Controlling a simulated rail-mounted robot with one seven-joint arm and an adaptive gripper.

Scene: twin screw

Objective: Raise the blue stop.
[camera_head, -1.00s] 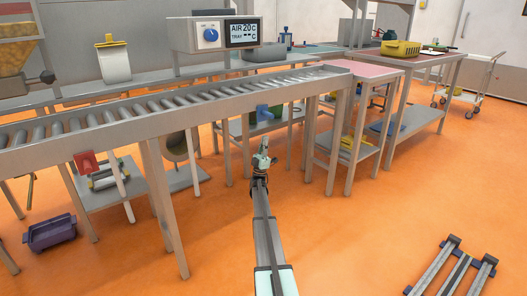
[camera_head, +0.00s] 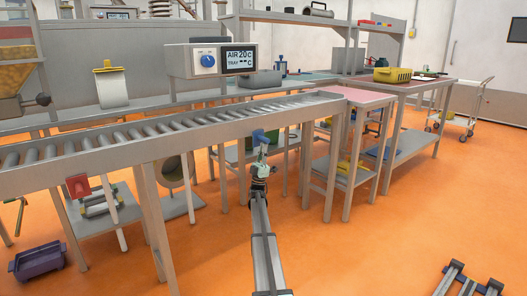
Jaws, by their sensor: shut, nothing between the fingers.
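The blue stop (camera_head: 258,136) is a small blue plate at the front side of the roller conveyor (camera_head: 190,143), toward its right end. My gripper (camera_head: 263,151) is at the end of my outstretched arm, just below the blue stop in the picture. It is shut and empty. The gap between the fingertips and the stop is too small to tell, so I cannot say if they touch.
A control box (camera_head: 210,61) with a blue dial stands behind the conveyor. A pink-topped table (camera_head: 362,97) adjoins its right end. A purple bin (camera_head: 40,261) is on the floor at left. The orange floor at right is mostly clear, with rails (camera_head: 450,280) at the lower right.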

